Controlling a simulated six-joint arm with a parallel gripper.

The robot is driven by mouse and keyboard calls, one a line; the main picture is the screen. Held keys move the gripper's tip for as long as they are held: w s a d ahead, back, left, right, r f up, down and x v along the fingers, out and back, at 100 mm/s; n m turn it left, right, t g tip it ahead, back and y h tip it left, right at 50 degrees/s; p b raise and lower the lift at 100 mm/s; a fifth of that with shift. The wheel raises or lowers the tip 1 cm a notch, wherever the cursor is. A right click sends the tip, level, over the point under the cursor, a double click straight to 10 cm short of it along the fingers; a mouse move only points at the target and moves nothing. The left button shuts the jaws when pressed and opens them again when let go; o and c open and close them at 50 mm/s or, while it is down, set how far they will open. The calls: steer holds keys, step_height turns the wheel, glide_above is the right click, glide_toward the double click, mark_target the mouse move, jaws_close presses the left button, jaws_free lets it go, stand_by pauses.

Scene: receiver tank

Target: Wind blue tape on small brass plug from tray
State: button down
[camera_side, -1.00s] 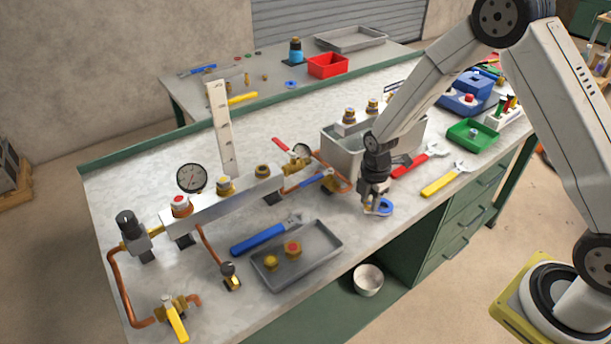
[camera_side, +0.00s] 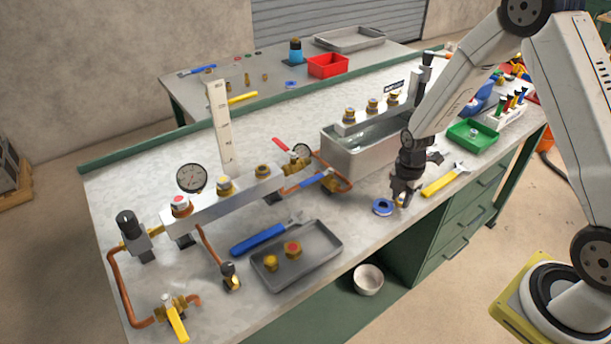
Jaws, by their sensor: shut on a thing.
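My gripper (camera_side: 402,201) points down just right of the roll of blue tape (camera_side: 382,207), low over the bench near its front edge. It is shut on a tiny brass-coloured thing at its tips, which looks like the small brass plug; it is mostly hidden by the fingers. I cannot tell whether any tape is on it. The blue roll lies flat on the bench. The grey tray (camera_side: 318,262) holds a brass plug (camera_side: 270,262) and a red-topped brass plug (camera_side: 292,249).
A manifold (camera_side: 240,193) with gauge and copper pipes stands left. Behind my gripper is a metal water tank (camera_side: 370,160). A yellow-handled wrench (camera_side: 440,183) lies right, a blue-handled wrench (camera_side: 258,239) above the tray. A green bin (camera_side: 472,134) stands farther right.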

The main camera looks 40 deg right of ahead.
steer(key=w, duration=0.4)
steer(key=shift+d, duration=0.25)
steer(key=w+a, duration=0.1)
steer(key=a, duration=0.1)
steer(key=w+a, duration=0.1)
steer(key=a, duration=0.1)
steer(key=shift+w, duration=0.3)
steer(key=s+a, duration=0.2)
steer(key=a, duration=0.1)
steer(key=shift+a, duration=0.2)
steer(key=s, duration=0.3)
steer(key=shift+s+a, duration=0.2)
steer(key=shift+s, duration=0.2)
steer(key=r, duration=0.4)
steer(key=shift+w+r, duration=0.1)
steer(key=shift+w, duration=0.1)
steer(key=shift+r, duration=0.9)
